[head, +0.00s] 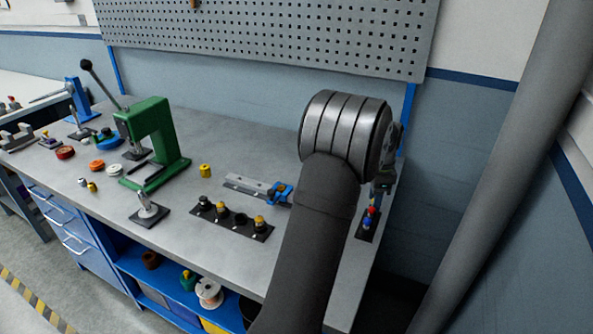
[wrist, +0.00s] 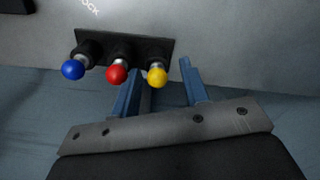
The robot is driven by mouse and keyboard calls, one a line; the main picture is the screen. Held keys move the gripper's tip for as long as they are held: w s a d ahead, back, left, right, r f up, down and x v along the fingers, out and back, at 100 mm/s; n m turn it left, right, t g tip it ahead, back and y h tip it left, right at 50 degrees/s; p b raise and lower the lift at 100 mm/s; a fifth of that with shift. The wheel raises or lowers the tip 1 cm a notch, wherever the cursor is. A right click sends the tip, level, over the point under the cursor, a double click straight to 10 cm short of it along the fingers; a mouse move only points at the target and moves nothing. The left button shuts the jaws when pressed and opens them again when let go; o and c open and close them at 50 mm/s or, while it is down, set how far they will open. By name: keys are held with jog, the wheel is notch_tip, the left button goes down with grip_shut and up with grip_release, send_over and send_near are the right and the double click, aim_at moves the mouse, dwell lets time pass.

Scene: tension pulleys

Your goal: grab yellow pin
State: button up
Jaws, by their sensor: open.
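The yellow pin (wrist: 157,77) has a round yellow knob and stands at the right end of a black holder (wrist: 120,44) in the wrist view. A red pin (wrist: 117,74) is in the middle and a blue pin (wrist: 73,69) at the left end. My gripper (wrist: 160,69) is open, with its blue fingers on either side of the yellow knob. I cannot tell whether they touch it. In the head view, the red pin (head: 371,211) and blue pin (head: 367,223) show below my gripper (head: 380,190); the yellow pin is hidden there.
The grey workbench (head: 225,165) carries a green press (head: 155,140), a black strip of several knobs (head: 232,220), and a metal fixture with a blue clamp (head: 280,192). The holder is near the bench's right edge. A pegboard (head: 270,35) hangs behind.

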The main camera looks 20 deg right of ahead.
jog(key=shift+s+a+f, duration=0.1)
jog(key=shift+f, duration=0.15)
grip_shut()
jog(key=shift+r, duration=0.15)
